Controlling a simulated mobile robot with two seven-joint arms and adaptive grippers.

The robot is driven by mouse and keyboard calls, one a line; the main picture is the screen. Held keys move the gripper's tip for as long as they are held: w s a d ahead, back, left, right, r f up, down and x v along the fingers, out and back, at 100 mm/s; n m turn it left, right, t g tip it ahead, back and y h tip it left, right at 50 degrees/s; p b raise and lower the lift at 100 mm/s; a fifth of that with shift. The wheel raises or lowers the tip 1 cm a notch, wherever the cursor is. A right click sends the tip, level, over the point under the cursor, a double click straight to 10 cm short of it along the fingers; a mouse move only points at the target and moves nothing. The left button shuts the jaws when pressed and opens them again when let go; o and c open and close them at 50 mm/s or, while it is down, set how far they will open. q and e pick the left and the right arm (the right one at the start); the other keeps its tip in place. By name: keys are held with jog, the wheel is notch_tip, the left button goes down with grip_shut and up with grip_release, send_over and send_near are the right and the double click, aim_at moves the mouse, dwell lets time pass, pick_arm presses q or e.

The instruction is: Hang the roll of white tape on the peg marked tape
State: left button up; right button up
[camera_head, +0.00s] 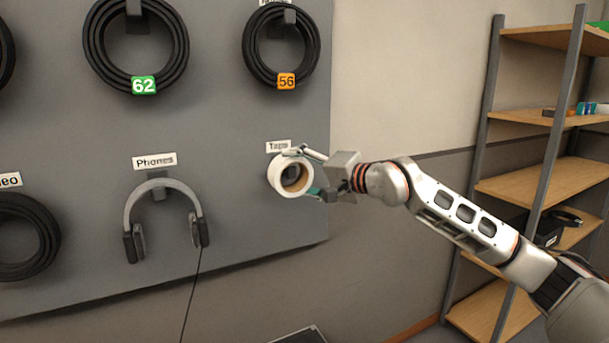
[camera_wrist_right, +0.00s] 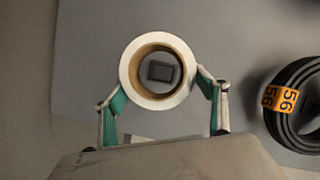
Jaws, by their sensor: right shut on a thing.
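The roll of white tape (camera_head: 277,180), with a brown cardboard core, is in front of the grey board just below the "Tape" label (camera_head: 278,146). My right gripper (camera_head: 301,172) is shut on the roll, with one finger on each side of its outer rim. In the right wrist view the roll (camera_wrist_right: 160,103) sits between the green-padded fingers, its hole facing the camera. The dark, square-ended peg (camera_wrist_right: 162,71) shows through the hole, near its middle. I cannot tell how far the peg reaches into the roll. My left gripper is not in view.
Headphones (camera_head: 163,186) hang on the "Phones" peg at left, their cable trailing down. A black cable coil tagged 56 (camera_head: 251,60) hangs above the roll, and one tagged 62 (camera_head: 97,60) at upper left. Shelves (camera_head: 530,185) stand at right. The board's right edge is close by.

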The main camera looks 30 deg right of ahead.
aim_at(295, 183)
jog(key=shift+w+d, duration=0.1)
jog(key=shift+w, duration=1.75)
jog(key=shift+f+b, duration=0.55)
jog(key=shift+f, duration=0.4)
jog(key=shift+s, duration=0.1)
jog(key=o, duration=1.3)
jog(key=shift+f, duration=0.1)
jog(key=shift+s, duration=0.1)
jog(key=v, duration=1)
jog(key=shift+s+d, duration=0.25)
jog(key=shift+s, duration=0.6)
